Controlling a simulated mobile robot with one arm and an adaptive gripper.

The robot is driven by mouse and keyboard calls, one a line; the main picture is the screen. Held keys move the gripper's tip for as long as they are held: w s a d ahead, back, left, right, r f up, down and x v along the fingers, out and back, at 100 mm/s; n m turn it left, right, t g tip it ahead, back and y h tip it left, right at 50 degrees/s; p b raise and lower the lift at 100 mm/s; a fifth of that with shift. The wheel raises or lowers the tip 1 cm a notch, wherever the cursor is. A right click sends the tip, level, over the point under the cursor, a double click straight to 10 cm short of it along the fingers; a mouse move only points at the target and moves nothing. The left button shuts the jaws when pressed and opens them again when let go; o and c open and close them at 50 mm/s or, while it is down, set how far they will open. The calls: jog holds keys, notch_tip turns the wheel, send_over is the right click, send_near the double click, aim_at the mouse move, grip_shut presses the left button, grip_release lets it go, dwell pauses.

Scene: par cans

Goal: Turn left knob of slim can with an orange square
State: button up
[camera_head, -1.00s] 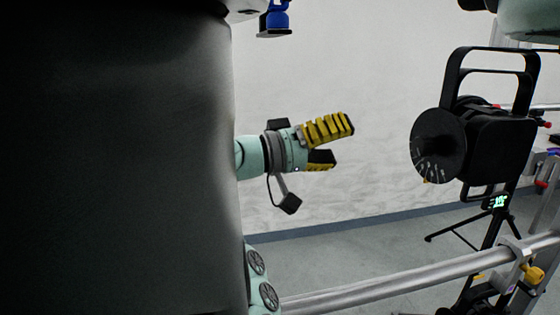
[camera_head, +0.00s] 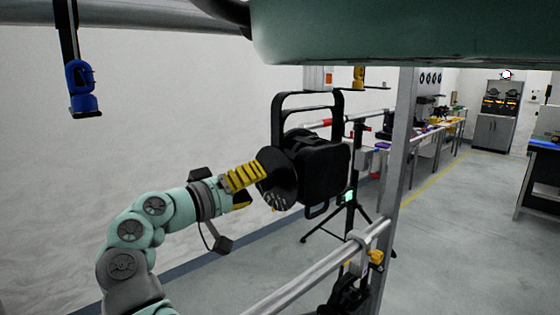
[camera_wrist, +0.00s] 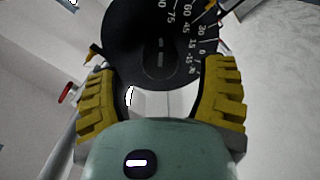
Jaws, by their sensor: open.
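A black par can (camera_head: 322,172) hangs in a black yoke (camera_head: 306,97). A round black disc (camera_head: 278,190) faces my gripper from its left side. In the wrist view the disc (camera_wrist: 118,40) carries white angle numbers, and a dark oblong knob (camera_wrist: 160,58) shows at its middle. A small orange square (camera_head: 329,78) on a pale panel shows just above the yoke. My gripper (camera_head: 256,186) is open, with yellow ribbed fingers close to the disc's left face. In the wrist view the fingers stand either side of the knob; I cannot tell whether they touch anything.
A metal rail (camera_head: 325,268) runs below the can, with a post (camera_head: 403,140) to its right. A blue clamp (camera_head: 82,85) hangs at upper left. A tripod (camera_head: 345,215) stands behind the can. The floor at right is open.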

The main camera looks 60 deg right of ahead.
aim_at(259, 183)
jog(key=shift+p+x, duration=0.5)
jog(key=shift+x, duration=1.05)
jog(key=shift+o, duration=0.2)
jog(key=c, duration=1.2)
